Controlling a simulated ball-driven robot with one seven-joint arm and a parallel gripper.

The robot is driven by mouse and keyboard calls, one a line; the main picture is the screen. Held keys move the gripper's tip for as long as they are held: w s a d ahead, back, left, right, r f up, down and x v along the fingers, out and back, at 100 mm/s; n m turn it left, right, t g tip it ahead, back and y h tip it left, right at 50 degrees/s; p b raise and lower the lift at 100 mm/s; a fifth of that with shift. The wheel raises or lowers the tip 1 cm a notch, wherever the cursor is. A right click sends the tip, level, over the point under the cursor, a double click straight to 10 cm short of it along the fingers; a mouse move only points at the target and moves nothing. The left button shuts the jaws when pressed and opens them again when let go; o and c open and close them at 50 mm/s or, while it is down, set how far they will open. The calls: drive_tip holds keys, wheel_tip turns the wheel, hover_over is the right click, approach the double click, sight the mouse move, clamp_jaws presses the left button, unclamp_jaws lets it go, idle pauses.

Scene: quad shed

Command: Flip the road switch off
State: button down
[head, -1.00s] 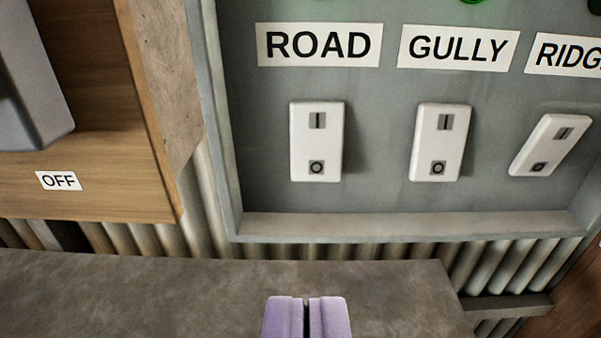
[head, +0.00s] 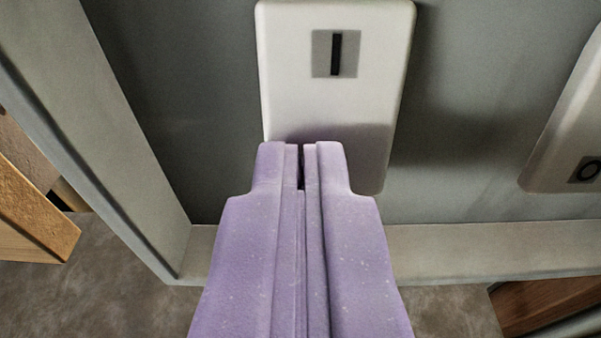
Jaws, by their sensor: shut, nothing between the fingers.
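The road switch (head: 335,95) is a white rocker plate, the leftmost on the grey panel. Its upper half shows a black "I" mark in a grey square. My gripper (head: 302,150) has purple fingers, shut together and empty. Its fingertips are in front of the lower half of the road switch and hide the "O" mark there. A shadow falls on the plate by the tips. I cannot tell whether the tips touch it. The ROAD label is out of view now.
The gully switch (head: 567,140) is partly in view at the right, with its "O" mark showing. The panel's raised frame runs along the left (head: 85,120) and below (head: 480,245). A wooden board (head: 35,215) is at the far left.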

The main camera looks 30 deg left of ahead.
drive_tip(key=shift+f, duration=0.1)
drive_tip(key=t+b, duration=0.1)
drive_tip(key=b, duration=0.4)
drive_tip(key=t+y+b, duration=0.1)
drive_tip(key=b, duration=0.4)
drive_tip(key=t+y+b, duration=0.1)
drive_tip(key=b, duration=0.4)
drive_tip(key=shift+w+a+f, duration=0.15)
drive_tip(key=shift+w+f, duration=0.15)
drive_tip(key=shift+f, duration=0.05)
